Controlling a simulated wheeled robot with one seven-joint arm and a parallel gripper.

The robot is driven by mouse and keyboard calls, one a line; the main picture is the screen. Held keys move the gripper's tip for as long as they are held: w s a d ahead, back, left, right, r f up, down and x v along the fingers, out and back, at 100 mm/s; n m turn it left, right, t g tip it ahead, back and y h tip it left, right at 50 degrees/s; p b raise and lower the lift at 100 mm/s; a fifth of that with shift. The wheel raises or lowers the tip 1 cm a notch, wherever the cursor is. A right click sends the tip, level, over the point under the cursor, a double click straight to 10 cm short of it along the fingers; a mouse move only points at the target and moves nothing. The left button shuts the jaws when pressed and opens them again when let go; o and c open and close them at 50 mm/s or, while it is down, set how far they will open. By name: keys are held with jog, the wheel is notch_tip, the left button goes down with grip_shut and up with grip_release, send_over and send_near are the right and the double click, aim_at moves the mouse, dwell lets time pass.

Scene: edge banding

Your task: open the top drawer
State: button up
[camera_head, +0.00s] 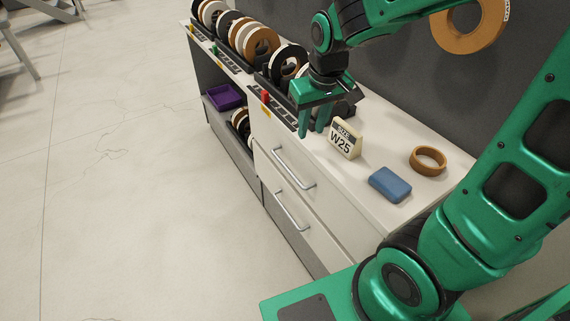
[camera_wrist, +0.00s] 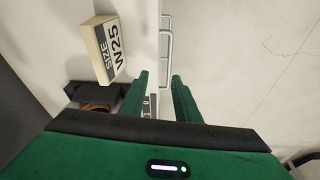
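The top drawer (camera_head: 265,138) is a pale front just under the countertop, and it looks shut. Its silver bar handle (camera_head: 293,170) runs along the front; in the wrist view a silver handle (camera_wrist: 171,60) lies beyond my fingertips. A second drawer with a similar handle (camera_head: 291,212) is below it.
On the countertop stand a "SIZE W25" sign (camera_head: 345,139), a blue block (camera_head: 390,185) and a brown tape ring (camera_head: 428,161). Racks of banding rolls (camera_head: 262,42) line the back left. A purple tray (camera_head: 224,97) sits lower left. The floor before the drawers is clear.

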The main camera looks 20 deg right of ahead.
aim_at(288, 168)
jog(key=w+a+f+n+g+h, duration=0.1)
jog(key=w+a+f+g+h, duration=0.1)
jog(key=w+a+f, duration=0.6)
jog(key=x, duration=0.4)
jog(key=s+d+x, duration=0.1)
jog(key=x, duration=0.2)
jog(key=d+x, duration=0.1)
jog(key=x, duration=0.3)
jog(key=shift+s+d+f, duration=0.1)
jog(key=shift+s+f, duration=0.05)
jog(key=shift+s, duration=0.15)
grip_shut()
